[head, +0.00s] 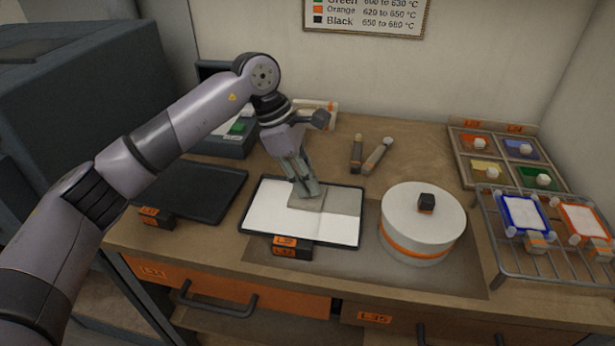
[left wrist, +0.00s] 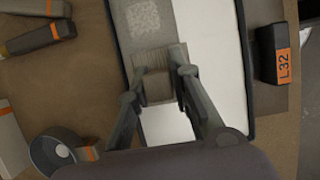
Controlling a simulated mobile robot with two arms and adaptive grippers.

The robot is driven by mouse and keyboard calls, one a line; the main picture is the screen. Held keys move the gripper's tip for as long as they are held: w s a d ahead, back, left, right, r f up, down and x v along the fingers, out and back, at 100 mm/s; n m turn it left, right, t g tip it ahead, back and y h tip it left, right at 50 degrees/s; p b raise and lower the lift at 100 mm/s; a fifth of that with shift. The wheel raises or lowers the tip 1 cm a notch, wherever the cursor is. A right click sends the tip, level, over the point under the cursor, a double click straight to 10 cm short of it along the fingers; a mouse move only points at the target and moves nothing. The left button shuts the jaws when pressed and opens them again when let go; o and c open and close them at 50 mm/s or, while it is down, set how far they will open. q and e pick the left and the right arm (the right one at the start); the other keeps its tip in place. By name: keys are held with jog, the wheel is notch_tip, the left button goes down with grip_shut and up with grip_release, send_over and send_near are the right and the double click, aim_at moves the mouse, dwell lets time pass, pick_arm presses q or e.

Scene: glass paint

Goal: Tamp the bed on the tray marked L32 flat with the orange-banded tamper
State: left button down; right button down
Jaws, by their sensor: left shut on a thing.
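The tray marked L32 (head: 246,215) is a dark, shallow tray holding a white bed (head: 268,206). Its label block (left wrist: 285,58) shows at its edge in the left wrist view. My left gripper (head: 308,190) points down over the middle of the bed. It is shut on the tamper (head: 305,203), whose flat grey-brown plate is at the bed surface; firm contact is hard to tell. The tamper also shows between the fingers in the left wrist view (left wrist: 158,60); I see no orange band on it. The bed looks greyer with a pale rough patch (left wrist: 142,15) beyond the plate. My right gripper is out of view.
A white round lidded pot (head: 422,212) stands right of the tray. A wire rack (head: 520,268) with framed glass pieces and a colour box (head: 462,165) are further right. Two tools (head: 357,152) lie behind. An empty dark tray (head: 205,190) lies left.

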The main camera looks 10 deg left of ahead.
pick_arm(q)
jog(key=shift+f+b, duration=0.3)
jog(key=shift+f, duration=0.05)
dwell(0.6)
jog(key=shift+r, duration=0.1)
jog(key=shift+r+p, duration=0.65)
jog(key=shift+r, duration=0.4)
jog(key=shift+s+d, duration=0.1)
jog(key=shift+d, duration=3.05)
jog(key=shift+f, duration=0.1)
